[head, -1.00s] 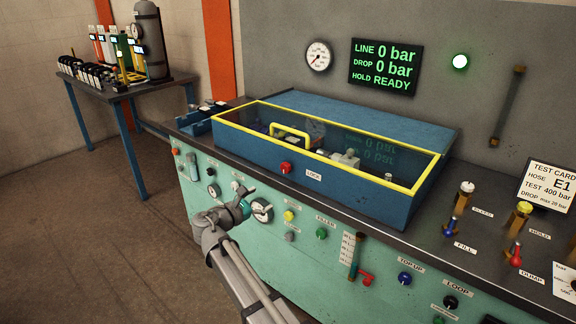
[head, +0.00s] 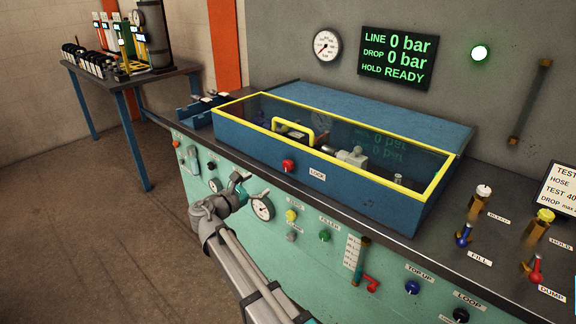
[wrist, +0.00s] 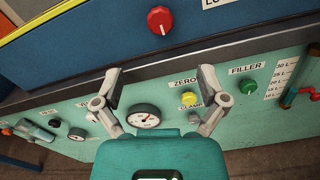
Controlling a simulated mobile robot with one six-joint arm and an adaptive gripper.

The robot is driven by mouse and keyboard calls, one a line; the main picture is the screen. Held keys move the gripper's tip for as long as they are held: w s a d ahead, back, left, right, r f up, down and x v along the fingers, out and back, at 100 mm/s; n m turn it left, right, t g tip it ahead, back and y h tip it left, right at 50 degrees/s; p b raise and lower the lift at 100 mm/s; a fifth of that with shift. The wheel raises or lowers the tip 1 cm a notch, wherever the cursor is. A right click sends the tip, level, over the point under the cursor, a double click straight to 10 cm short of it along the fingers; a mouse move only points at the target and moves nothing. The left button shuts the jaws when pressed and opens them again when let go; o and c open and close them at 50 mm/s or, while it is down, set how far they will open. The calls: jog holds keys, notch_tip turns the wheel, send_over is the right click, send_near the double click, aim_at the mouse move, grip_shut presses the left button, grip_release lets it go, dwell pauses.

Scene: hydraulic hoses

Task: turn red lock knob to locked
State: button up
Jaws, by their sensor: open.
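The red lock knob (head: 288,166) sits on the front face of the blue box (head: 250,140), left of the LOCK label (head: 317,174). In the wrist view the red knob (wrist: 160,20) is near the top centre, with a pale mark line on its face running roughly up and down. The box's yellow-framed clear lid (head: 330,149) is down. My gripper (head: 250,190) is below and left of the knob, apart from it. In the wrist view my gripper (wrist: 160,82) has its two fingers spread with nothing between them, the knob beyond their tips.
The dark bench edge (wrist: 80,90) lies between the box and the green panel (head: 330,280). The panel carries a gauge (head: 263,208), a yellow button (head: 291,215), a green button (head: 324,236) and a red valve handle (head: 371,284). The screen (head: 395,57) reads 0 bar and READY.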

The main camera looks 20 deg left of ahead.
aim_at(286, 166)
jog(key=x, duration=1.3)
jog(key=shift+w+d, duration=0.2)
jog(key=shift+w, duration=0.15)
jog(key=c, duration=1.1)
jog(key=shift+c, duration=0.2)
